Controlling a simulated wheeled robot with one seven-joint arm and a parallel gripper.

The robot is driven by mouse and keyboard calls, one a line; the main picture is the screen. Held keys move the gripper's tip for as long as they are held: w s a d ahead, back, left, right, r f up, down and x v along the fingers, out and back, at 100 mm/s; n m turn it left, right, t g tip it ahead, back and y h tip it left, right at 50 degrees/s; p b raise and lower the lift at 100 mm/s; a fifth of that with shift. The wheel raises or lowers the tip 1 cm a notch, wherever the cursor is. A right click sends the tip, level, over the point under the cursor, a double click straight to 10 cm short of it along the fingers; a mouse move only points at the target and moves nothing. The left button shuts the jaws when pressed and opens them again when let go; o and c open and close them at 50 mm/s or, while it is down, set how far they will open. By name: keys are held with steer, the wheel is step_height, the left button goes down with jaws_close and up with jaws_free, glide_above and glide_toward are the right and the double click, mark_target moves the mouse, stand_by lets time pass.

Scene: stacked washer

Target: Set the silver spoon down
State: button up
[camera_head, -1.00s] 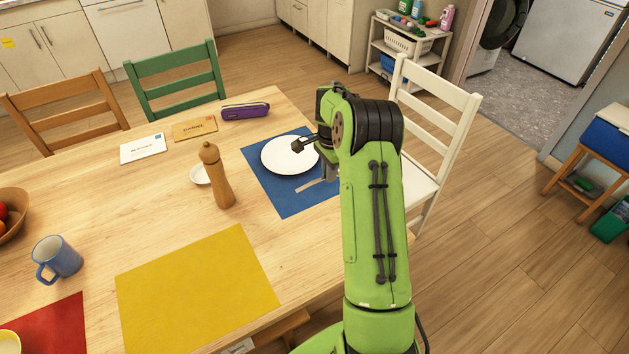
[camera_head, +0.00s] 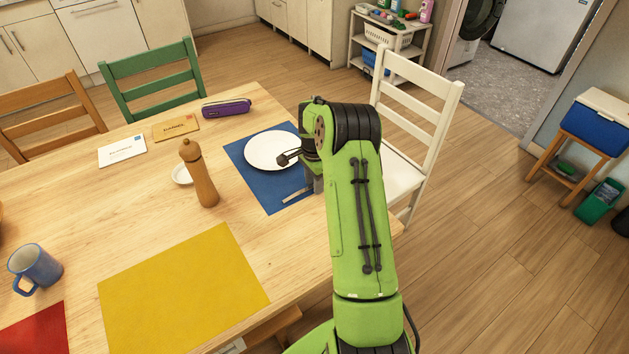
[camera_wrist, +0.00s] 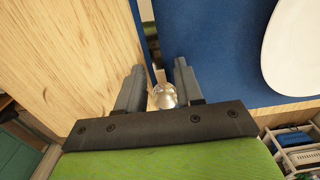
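The silver spoon has a shiny round bowl (camera_wrist: 163,97) that shows between my gripper's fingers in the wrist view. A narrow strip, seemingly its handle, runs up the picture along the blue mat's edge. In the head view a pale strip (camera_head: 297,198) lies along the mat's front edge, beside my gripper (camera_head: 313,185). In the wrist view the two fingers of my gripper (camera_wrist: 160,66) stand apart, on either side of the spoon, with a gap around the narrow strip. Contact between spoon and mat is hard to see.
A white plate (camera_head: 272,150) lies on the blue mat (camera_head: 245,160). A pepper mill (camera_head: 200,176) and small white dish (camera_head: 182,174) stand to the left. A yellow mat (camera_head: 185,290) lies bare in front. A white chair (camera_head: 410,140) is close behind my arm.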

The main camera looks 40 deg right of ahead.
step_height(320, 180, up, 13)
steer(key=p, duration=0.3)
steer(key=s+a+r+n+t+h, duration=0.1)
steer(key=s+a+r+n, duration=0.3)
steer(key=a+r, duration=0.25)
steer(key=s+a+r+n+t, duration=0.1)
steer(key=s+a+r+n, duration=0.3)
steer(key=a+r, duration=0.3)
steer(key=s+a+n+t, duration=0.1)
steer(key=s+a+n, duration=0.2)
steer(key=s, duration=0.3)
steer(key=s+a+n+t, duration=0.1)
steer(key=s+a+n, duration=0.2)
steer(key=s, duration=0.4)
steer(key=s+a+r+n+t+y, duration=0.1)
steer(key=s+a+n, duration=0.2)
steer(key=s, duration=0.3)
steer(key=shift+s+a+n+t, duration=0.3)
steer(key=shift+a+n, duration=0.1)
steer(key=shift+n, duration=0.4)
steer(key=shift+w+r, duration=0.1)
